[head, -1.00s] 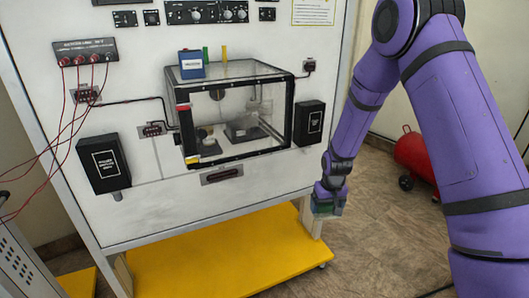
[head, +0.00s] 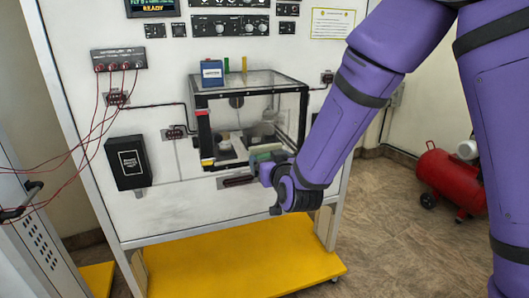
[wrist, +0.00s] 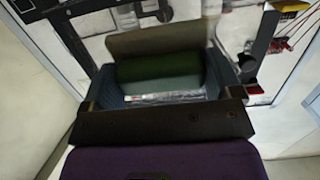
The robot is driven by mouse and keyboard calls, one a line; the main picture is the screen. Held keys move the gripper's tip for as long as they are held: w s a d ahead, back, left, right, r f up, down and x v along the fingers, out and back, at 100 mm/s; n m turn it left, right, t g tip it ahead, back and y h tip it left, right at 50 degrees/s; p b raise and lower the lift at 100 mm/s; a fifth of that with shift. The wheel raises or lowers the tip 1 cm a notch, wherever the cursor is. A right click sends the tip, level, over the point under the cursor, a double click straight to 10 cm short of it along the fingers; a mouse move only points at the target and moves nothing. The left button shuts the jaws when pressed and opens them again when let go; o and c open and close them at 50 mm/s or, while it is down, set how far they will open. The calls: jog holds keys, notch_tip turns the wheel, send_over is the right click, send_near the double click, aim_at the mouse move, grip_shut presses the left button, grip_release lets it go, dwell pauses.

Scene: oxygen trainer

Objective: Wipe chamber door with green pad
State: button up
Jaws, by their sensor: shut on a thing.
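The clear chamber (head: 240,110) with black edges is mounted on the white panel, with its front door side facing me. My gripper (head: 266,160) is in front of the lower right of the chamber front. It is shut on the green pad (head: 268,155), which also shows between the fingers in the wrist view (wrist: 160,70). My forearm hides the chamber's lower right corner. I cannot tell whether the pad touches the door. Small items inside the chamber show through the front.
A blue box (head: 212,73) and small green and yellow pieces stand on the chamber top. Red cables (head: 75,140) hang at the left. A black box (head: 128,162) is on the panel. A yellow base board (head: 230,255) lies below. A red tank (head: 450,180) stands on the floor at right.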

aim_at(286, 129)
jog(key=shift+t, duration=0.8)
jog(key=s+r, duration=0.1)
jog(key=a+r, duration=0.1)
jog(key=s+r, duration=0.1)
jog(key=r, duration=0.1)
jog(key=shift+s+a+r, duration=0.1)
jog(key=shift+s+a, duration=0.2)
jog(key=shift+a, duration=0.05)
jog(key=shift+x, duration=2.9)
jog(key=shift+x, duration=1)
jog(key=shift+w+d, duration=0.5)
jog(key=shift+d, duration=1.25)
jog(key=shift+w+d, duration=0.5)
jog(key=shift+d, duration=1.3)
jog(key=shift+w+d, duration=0.5)
jog(key=shift+d, duration=1.25)
jog(key=shift+a, duration=0.1)
